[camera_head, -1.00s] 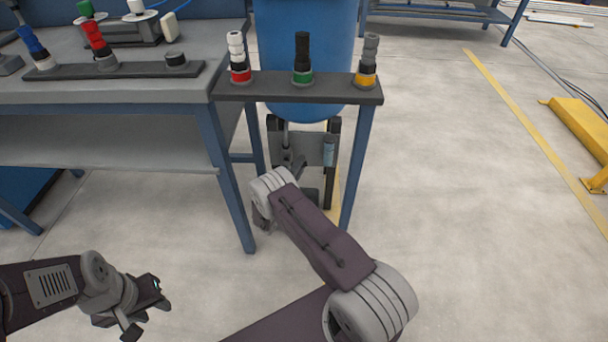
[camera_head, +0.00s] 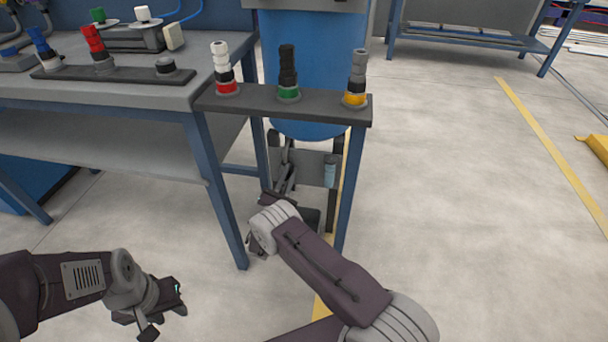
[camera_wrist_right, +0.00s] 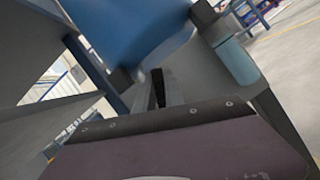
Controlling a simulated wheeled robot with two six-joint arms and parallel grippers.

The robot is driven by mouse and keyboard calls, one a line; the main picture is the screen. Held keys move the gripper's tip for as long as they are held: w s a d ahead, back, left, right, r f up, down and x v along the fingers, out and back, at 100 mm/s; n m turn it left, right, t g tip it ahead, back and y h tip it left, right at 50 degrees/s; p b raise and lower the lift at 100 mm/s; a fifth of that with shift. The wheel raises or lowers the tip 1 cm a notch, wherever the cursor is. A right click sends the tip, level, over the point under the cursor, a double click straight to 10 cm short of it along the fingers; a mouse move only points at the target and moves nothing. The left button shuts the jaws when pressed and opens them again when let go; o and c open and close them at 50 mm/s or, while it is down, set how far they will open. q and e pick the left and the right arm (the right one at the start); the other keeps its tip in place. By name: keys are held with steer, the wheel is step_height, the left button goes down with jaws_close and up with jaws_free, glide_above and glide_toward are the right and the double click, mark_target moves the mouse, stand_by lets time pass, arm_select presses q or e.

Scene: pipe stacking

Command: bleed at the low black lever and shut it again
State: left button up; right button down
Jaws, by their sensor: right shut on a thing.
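The blue tank (camera_head: 318,60) stands behind a narrow rack, and its rounded bottom hangs above a grey bracket (camera_head: 312,165). The low black lever (camera_head: 287,177) is a thin dark arm slanting down below the tank, beside the bracket. My right gripper (camera_head: 274,199) is at the lever's lower end and shut on it. Its fingertips are mostly hidden by my wrist. In the right wrist view a dark upright piece (camera_wrist_right: 157,88) shows beyond the gripper body, under the tank. My left gripper (camera_head: 165,312) is open and empty above the floor at the lower left.
The rack's dark top bar (camera_head: 290,107) holds white, black and grey stacked fittings, with blue legs either side of my right wrist. A workbench (camera_head: 105,95) with blue and red fittings stands at left. The floor (camera_head: 440,200) at right is clear, with a yellow line.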

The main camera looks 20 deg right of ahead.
steer(key=n, duration=0.1)
steer(key=n+t+y, duration=0.1)
steer(key=shift+w+a+r+n, duration=0.1)
steer(key=shift+w+a+n, duration=0.1)
steer(key=shift+a+n, duration=0.1)
steer(key=shift+w+a+r+n+t+y+p, duration=0.15)
steer(key=shift+a+n+t+y, duration=0.15)
steer(key=shift+n, duration=0.5)
steer(key=shift+w+a+f+n+t+y+p, duration=0.15)
steer(key=shift+n+t+y, duration=0.15)
steer(key=shift+n, duration=0.5)
steer(key=shift+w+a+r+n+t+y+p, duration=0.1)
steer(key=shift+a+n+t+y, duration=0.25)
steer(key=shift+n, duration=0.45)
steer(key=c, duration=1.4)
jaws_free()
steer(key=shift+c, duration=0.2)
steer(key=shift+s+a+p, duration=0.15)
steer(key=shift+s+p, duration=0.05)
steer(key=shift+p, duration=0.1)
steer(key=p+v, duration=0.3)
steer(key=v, duration=0.5)
steer(key=shift+s, duration=0.2)
